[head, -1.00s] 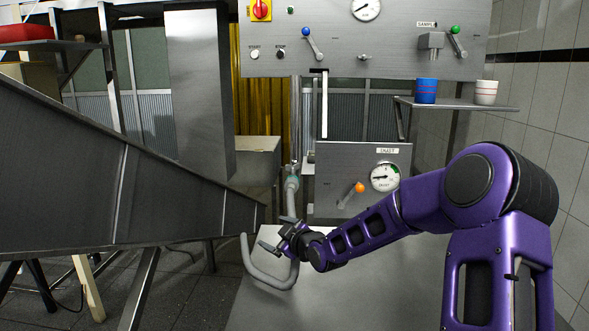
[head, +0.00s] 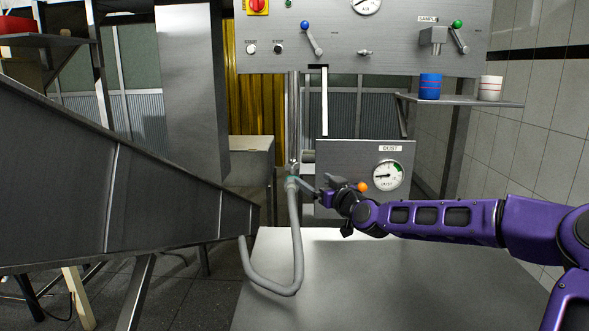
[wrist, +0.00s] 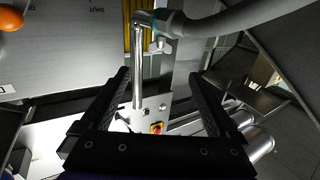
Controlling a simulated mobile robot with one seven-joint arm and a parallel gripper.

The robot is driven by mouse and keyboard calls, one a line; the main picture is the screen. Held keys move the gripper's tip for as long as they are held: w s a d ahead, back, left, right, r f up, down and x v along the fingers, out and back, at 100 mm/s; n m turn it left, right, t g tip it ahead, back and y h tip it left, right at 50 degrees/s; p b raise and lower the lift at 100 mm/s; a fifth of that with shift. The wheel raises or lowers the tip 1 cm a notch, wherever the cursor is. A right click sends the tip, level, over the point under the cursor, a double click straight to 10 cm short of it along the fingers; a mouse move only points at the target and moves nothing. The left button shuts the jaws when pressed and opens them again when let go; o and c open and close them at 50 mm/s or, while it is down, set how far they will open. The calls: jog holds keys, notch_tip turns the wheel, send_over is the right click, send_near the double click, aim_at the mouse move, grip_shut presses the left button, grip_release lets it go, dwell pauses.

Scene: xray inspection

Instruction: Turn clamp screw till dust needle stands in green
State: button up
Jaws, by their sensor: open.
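The dust gauge (head: 388,175) is a round white dial on the grey DUST panel. Its needle points to the left, and the green band is at the upper right, so the needle is outside the green. A grey hose (head: 297,245) meets a vertical metal pipe at a teal clamp (head: 291,180). In the wrist view the clamp (wrist: 160,22) is at the top, with a small wing-shaped screw (wrist: 157,45) below it. My gripper (head: 312,185) is open and empty, just right of the clamp. In the wrist view its fingers (wrist: 160,88) point toward the pipe, apart from the screw.
An orange-knobbed lever (head: 362,187) is close behind my gripper, beside the gauge. A steel table (head: 330,285) lies below with a clear top. A sloping metal chute (head: 120,190) fills the left. A blue cup (head: 430,87) and a white cup (head: 490,88) stand on the right shelf.

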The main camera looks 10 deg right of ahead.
aim_at(292, 165)
jog(key=x, duration=1.3)
jog(key=shift+w, duration=0.15)
jog(key=c, duration=1.4)
jog(key=shift+a+r+m+h, duration=0.1)
jog(key=shift+a+m+h, duration=0.05)
jog(key=shift+m+h, duration=0.2)
